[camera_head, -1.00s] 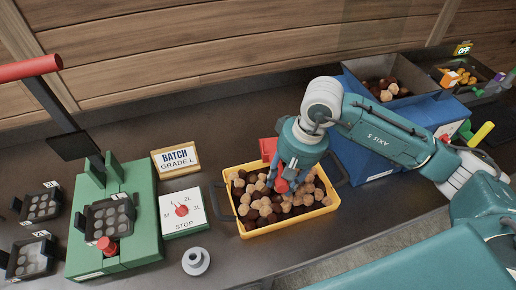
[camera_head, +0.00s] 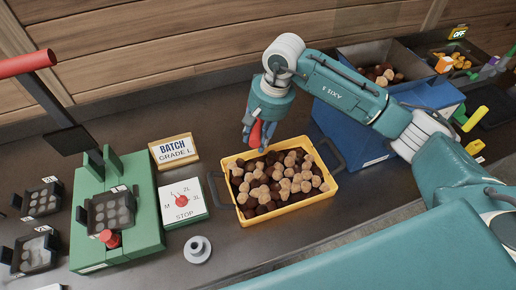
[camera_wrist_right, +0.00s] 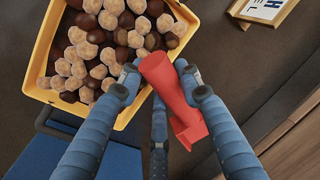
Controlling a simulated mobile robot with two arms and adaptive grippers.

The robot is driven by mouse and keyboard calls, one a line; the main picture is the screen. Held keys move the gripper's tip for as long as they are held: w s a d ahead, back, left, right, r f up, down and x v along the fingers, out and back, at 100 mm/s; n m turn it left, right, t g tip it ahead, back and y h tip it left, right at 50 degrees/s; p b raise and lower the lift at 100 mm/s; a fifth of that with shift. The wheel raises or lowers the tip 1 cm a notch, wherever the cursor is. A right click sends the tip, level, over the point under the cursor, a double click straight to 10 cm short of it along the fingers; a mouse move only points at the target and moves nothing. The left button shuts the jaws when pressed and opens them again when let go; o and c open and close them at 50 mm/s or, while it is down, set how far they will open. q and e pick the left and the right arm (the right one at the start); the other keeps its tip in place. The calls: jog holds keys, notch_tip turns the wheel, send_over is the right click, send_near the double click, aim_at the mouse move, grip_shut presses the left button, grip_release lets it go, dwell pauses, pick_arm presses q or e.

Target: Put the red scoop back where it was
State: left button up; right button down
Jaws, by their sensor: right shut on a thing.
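The red scoop (camera_head: 256,134) is held in my right gripper (camera_head: 252,137), above the back edge of the yellow crate in the head view. In the right wrist view the scoop (camera_wrist_right: 172,92) is tilted between the blue fingers (camera_wrist_right: 157,80), which are shut on it. Its wider end points toward the bottom right, away from the crate. The yellow crate (camera_head: 291,207) is full of brown and pale chestnuts, and part of it shows at upper left in the wrist view (camera_wrist_right: 42,50). My left gripper is out of view.
A "BATCH GRADE L" sign (camera_head: 174,151) and a white dial plate (camera_head: 184,203) stand left of the crate. A green press (camera_head: 141,219) is farther left. A blue bin (camera_head: 345,135) is at right. Bare counter lies behind the crate.

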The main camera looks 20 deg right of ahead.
notch_tip(320, 180, down, 8)
jog(key=shift+f+p, duration=0.1)
jog(key=shift+p, duration=0.85)
pick_arm(q)
jog(key=shift+s+a+r, duration=0.2)
jog(key=shift+s+r, duration=0.8)
jog(key=shift+r, duration=0.05)
jog(key=shift+f, duration=0.1)
